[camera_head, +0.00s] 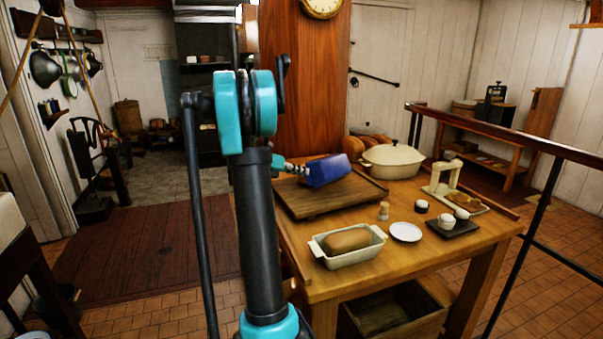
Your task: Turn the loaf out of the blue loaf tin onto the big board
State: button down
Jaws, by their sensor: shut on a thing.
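The blue loaf tin (328,170) is tipped on its side above the big wooden board (345,203), at the back left of the table. I cannot tell whether it touches the board. My gripper (298,169) is shut on the tin's left end; my arm hides part of it. The tin's opening faces away from view, so I see no loaf in it and none on the bare part of the board.
A cream dish holding a brown loaf (348,241) stands in front on the table (400,262). A lidded cream pot (393,161) stands right of the board. A white plate (405,232), small pots and a tray (484,207) fill the right side.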

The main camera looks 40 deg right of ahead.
notch_tip(320, 180, up, 6)
jog(key=s, duration=0.2)
jog(key=shift+s+d, duration=0.15)
jog(key=shift+s, duration=0.1)
dwell(0.4)
dwell(0.4)
